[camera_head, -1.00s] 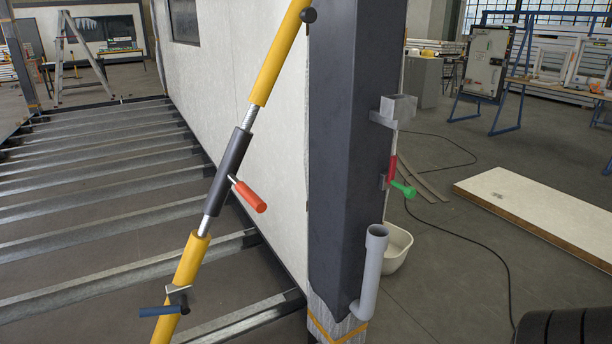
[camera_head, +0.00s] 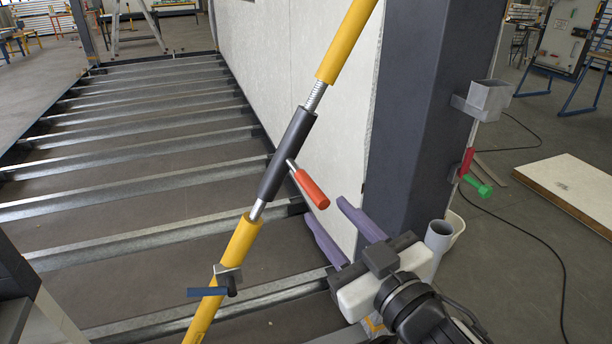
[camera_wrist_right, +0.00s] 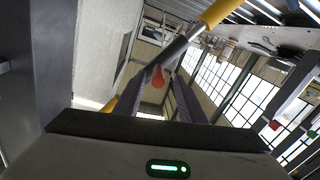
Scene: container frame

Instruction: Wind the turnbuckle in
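The turnbuckle is a slanting yellow rod with a dark middle sleeve (camera_head: 287,153) and bright threaded ends. A red-orange handle (camera_head: 311,189) sticks out of the sleeve toward the lower right; it also shows in the right wrist view (camera_wrist_right: 158,77). A small clamp with a blue bar (camera_head: 208,292) sits on the lower yellow tube (camera_head: 237,254). My right gripper (camera_head: 326,210) is open, its two purple fingers apart and pointing up toward the handle's end. In the right wrist view the handle appears between the fingers; I see no grip on it. My left gripper is not in view.
A dark post (camera_head: 412,120) stands right of the turnbuckle, with a grey bracket (camera_head: 488,98), a green-ended red part (camera_head: 476,184) and a grey pipe (camera_head: 438,238). A white wall panel (camera_head: 325,60) stands behind. Steel floor joists (camera_head: 130,175) lie left, with gaps between them.

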